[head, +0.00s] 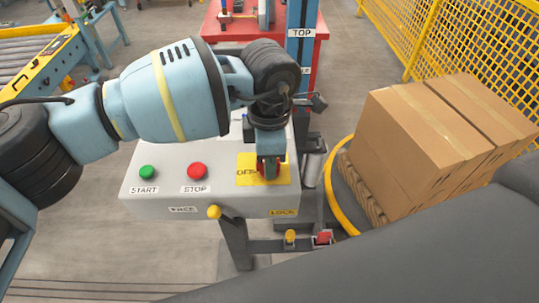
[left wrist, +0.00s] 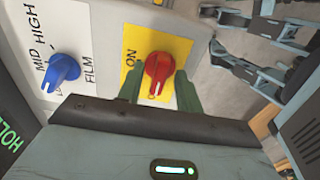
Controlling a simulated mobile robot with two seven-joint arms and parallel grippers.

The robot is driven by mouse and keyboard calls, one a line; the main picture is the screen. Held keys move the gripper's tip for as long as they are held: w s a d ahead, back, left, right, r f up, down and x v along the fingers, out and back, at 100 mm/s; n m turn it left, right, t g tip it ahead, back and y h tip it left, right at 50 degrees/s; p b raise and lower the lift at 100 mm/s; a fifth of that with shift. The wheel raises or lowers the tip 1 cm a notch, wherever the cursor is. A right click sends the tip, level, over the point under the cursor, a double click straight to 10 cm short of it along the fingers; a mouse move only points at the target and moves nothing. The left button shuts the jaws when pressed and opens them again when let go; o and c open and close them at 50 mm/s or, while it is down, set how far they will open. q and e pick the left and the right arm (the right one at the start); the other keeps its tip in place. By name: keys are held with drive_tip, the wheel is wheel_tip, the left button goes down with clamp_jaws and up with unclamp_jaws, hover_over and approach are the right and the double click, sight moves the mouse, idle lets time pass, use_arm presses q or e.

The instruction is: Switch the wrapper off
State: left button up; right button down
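The wrapper's grey control box (head: 150,205) carries a green START button (head: 148,172), a red STOP button (head: 196,171) and a yellow plate (head: 247,180) marked OFF on its visible left part. My left gripper (head: 268,168) points down over this plate and hides most of the switch. In the left wrist view, the red rotary switch (left wrist: 159,74) sits on the yellow plate (left wrist: 134,46), with ON printed beside it. The green fingers of my left gripper (left wrist: 160,93) stand on either side of the knob, with a narrow gap on the left. My right gripper is not in view.
A blue knob (left wrist: 63,68) marked FILM, MID and HIGH is near the switch. Cardboard boxes (head: 425,140) stand on a pallet at right, before a yellow mesh fence (head: 450,45). A roller conveyor (head: 25,55) is at left.

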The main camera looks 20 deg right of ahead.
use_arm(q)
drive_tip(key=shift+r, duration=3.9)
